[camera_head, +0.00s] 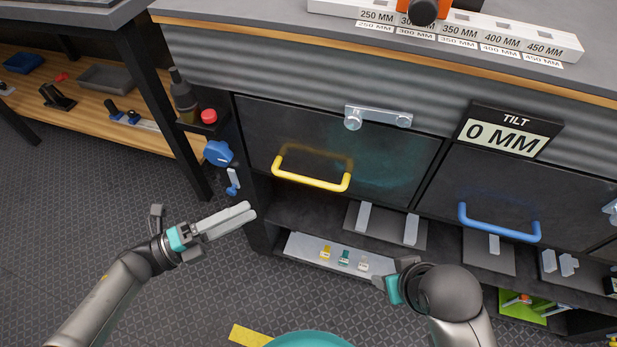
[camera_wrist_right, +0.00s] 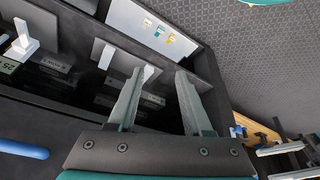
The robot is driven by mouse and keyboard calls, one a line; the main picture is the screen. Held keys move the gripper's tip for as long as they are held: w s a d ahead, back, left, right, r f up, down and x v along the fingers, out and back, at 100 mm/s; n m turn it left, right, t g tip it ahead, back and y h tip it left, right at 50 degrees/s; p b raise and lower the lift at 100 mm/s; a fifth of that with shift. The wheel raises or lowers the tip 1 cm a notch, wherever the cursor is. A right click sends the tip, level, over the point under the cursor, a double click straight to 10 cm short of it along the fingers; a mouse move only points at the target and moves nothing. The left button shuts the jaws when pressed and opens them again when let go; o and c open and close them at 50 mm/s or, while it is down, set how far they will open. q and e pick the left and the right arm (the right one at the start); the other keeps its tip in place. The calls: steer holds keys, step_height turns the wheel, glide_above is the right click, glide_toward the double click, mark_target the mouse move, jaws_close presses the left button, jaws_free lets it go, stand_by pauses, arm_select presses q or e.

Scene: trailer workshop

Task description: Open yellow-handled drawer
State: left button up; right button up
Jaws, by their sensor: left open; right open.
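The yellow handle (camera_head: 312,180) is a bar pull on the dark front of the left drawer (camera_head: 390,155) in the head view. The drawer front sits flush in the cabinet, so the drawer looks shut. My left gripper (camera_head: 248,212) is open and empty, to the left of and below the yellow handle, apart from it. My right gripper (camera_head: 382,282) is low in front of the shelf, below and right of the handle, its fingers partly hidden by its wrist. In the right wrist view it (camera_wrist_right: 157,78) is open with nothing gripped. The yellow handle does not show in that view.
A blue handle (camera_head: 498,223) marks the drawer to the right. A metal latch bar (camera_head: 378,117) sits above the yellow handle. A bottle (camera_head: 183,95) and blue knob (camera_head: 218,153) stick out at the cabinet's left side. An open shelf with small parts (camera_head: 335,255) lies below.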

arm_select(q)
steer(key=b, duration=0.1)
glide_toward(309, 178)
steer(key=f+x, duration=0.1)
steer(key=x, duration=0.4)
steer(key=shift+b+x, duration=0.5)
steer(key=shift+x, duration=2.05)
arm_select(e)
steer(key=shift+w+a+r+t+y, duration=0.1)
steer(key=shift+w+a+r+t, duration=0.15)
steer(key=shift+r, duration=0.2)
steer(key=shift+w+a+r+t+y, duration=0.1)
steer(key=shift+a+r+t, duration=0.1)
steer(key=shift+r+t, duration=0.2)
steer(key=shift+w+a+r+t+y, duration=0.1)
steer(key=shift+w+a+r+t, duration=0.15)
steer(key=shift+r, duration=0.2)
arm_select(q)
steer(key=shift+r, duration=0.15)
steer(key=shift+c, duration=0.2)
jaws_close()
